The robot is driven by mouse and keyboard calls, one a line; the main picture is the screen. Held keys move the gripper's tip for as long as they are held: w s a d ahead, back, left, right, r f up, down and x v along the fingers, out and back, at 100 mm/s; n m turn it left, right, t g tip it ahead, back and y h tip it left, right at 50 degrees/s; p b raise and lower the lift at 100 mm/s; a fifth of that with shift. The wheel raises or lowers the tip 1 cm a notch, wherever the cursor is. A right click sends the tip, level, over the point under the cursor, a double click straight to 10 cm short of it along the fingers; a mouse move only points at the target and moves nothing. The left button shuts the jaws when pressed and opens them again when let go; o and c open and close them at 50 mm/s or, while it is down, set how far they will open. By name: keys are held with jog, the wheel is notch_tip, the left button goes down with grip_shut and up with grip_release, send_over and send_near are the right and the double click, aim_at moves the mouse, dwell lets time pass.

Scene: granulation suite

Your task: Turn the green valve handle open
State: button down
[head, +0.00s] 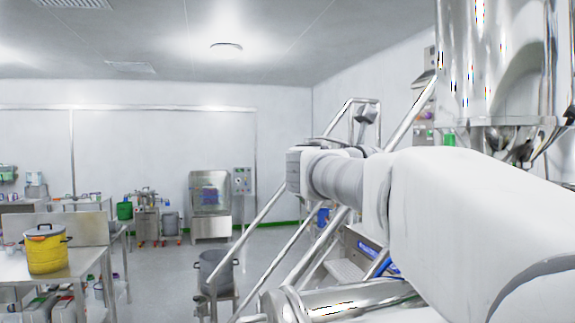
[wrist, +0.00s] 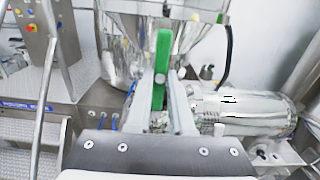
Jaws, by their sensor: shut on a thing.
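The green valve handle (wrist: 162,58) shows in the wrist view as an upright bar in front of a shiny steel hopper. My gripper (wrist: 167,85) is shut on the handle, with the two pale fingers on either side of it. The handle's top stands clear above the fingertips; its lower part shows between the fingers.
The steel hopper (wrist: 118,45) stands close behind the handle. A steel cylinder (wrist: 250,108) lies to the right, and a control box with buttons (wrist: 35,28) is at the left. Metal rails (head: 262,222) run near my arm. A yellow pot (head: 46,250) sits on a table at the left.

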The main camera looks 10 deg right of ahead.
jog(key=c, duration=0.8)
grip_release()
jog(key=s+a+b, duration=0.1)
jog(key=a+b, duration=0.1)
jog(key=a, duration=1.5)
jog(key=shift+s+a, duration=0.15)
jog(key=shift+a, duration=0.05)
jog(key=shift+s, duration=0.1)
